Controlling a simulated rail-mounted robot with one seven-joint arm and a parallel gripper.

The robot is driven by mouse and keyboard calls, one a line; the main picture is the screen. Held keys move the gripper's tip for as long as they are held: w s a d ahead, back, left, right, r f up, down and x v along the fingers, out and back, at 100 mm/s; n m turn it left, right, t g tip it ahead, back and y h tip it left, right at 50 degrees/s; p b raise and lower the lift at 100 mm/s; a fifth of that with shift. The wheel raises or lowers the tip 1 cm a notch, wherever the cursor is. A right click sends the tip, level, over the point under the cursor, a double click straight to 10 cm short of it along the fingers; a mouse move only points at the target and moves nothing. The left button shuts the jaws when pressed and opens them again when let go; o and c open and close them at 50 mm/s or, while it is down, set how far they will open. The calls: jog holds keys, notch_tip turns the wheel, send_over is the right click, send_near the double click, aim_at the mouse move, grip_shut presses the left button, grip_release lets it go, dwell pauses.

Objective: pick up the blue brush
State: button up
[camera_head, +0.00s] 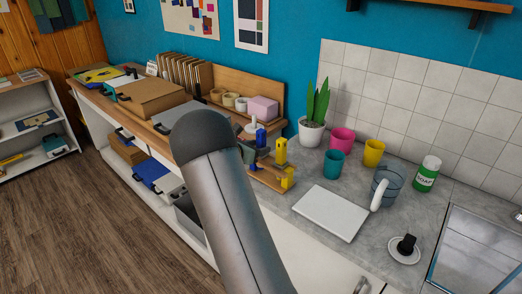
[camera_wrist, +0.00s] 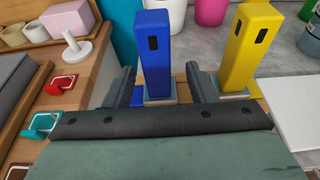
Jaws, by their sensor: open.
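The blue brush (camera_wrist: 154,45) stands upright, handle up, on a grey base in the wrist view. In the head view its blue handle (camera_head: 261,138) shows beyond my arm. My gripper (camera_wrist: 159,76) is open, with one dark finger on each side of the blue brush in the picture. Gaps show between the handle and both fingers, and I cannot tell how deep it sits between them. In the head view my arm hides most of the gripper.
A yellow block-like handle (camera_wrist: 250,45) stands close right of the right finger. A white spool (camera_wrist: 77,47), a red hook piece (camera_wrist: 60,84) and a teal one (camera_wrist: 42,124) lie to the left. A white board (camera_head: 330,213), cups and a potted plant (camera_head: 314,120) are on the counter.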

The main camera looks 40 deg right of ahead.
jog(key=x, duration=0.1)
jog(key=p+x, duration=0.1)
jog(key=x, duration=0.2)
jog(key=shift+w+d+f, duration=0.2)
jog(key=shift+f, duration=0.15)
jog(key=shift+c, duration=0.3)
jog(key=c, duration=1)
notch_tip(320, 180, up, 10)
jog(key=b, duration=0.1)
